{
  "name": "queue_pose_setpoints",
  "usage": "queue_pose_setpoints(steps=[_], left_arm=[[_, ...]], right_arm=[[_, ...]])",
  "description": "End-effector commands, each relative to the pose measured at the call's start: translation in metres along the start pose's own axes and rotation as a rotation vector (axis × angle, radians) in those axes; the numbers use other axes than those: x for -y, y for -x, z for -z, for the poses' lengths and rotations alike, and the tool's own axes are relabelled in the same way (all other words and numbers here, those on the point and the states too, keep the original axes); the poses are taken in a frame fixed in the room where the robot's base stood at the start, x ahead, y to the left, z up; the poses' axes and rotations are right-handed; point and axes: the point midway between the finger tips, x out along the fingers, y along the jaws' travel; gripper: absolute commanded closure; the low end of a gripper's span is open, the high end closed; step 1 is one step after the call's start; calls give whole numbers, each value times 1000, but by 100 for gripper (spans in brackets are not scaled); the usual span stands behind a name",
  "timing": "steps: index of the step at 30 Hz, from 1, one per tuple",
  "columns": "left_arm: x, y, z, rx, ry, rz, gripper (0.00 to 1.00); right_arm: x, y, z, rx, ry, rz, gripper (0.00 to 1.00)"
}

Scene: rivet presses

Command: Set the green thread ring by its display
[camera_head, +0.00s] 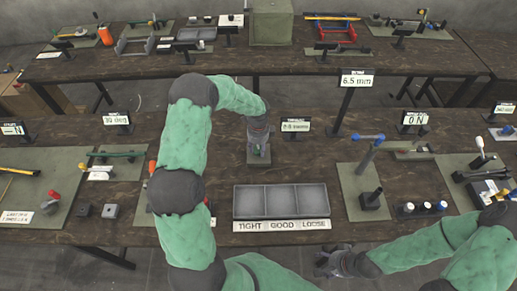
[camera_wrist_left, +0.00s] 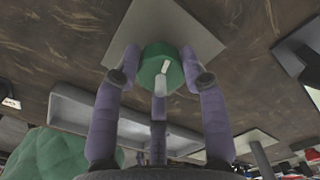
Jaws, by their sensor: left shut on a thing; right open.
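My left gripper (camera_head: 258,150) is shut on the green thread ring (camera_wrist_left: 152,60), with its purple fingers around the ring in the left wrist view. The ring is over or on a grey square plate (camera_wrist_left: 150,18), which also shows below the gripper in the head view (camera_head: 258,159). I cannot tell whether the ring touches the plate. In the head view the gripper hides the ring. A small display (camera_head: 296,126) stands just right of the gripper. My right gripper (camera_head: 335,262) is open and empty near the table's front edge.
A grey three-part tray (camera_head: 236,202) labelled TIGHT, GOOD and LOOSE lies in front of the plate. A tall 6.5 mm sign (camera_head: 357,79) stands behind right. A press on a green-grey mat (camera_head: 352,190) stands at right. Bare table lies between plate and tray.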

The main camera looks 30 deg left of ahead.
Motion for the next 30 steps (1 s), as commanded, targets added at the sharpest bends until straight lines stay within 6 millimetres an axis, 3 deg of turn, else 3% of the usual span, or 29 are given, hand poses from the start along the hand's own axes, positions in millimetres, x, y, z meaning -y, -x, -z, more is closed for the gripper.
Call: queue_pose_setpoints(steps=[30], left_arm=[[0, 0, -2, 1, 965, 6, 90]], right_arm=[[-13, -37, 1, 0, 0, 0, 34]])
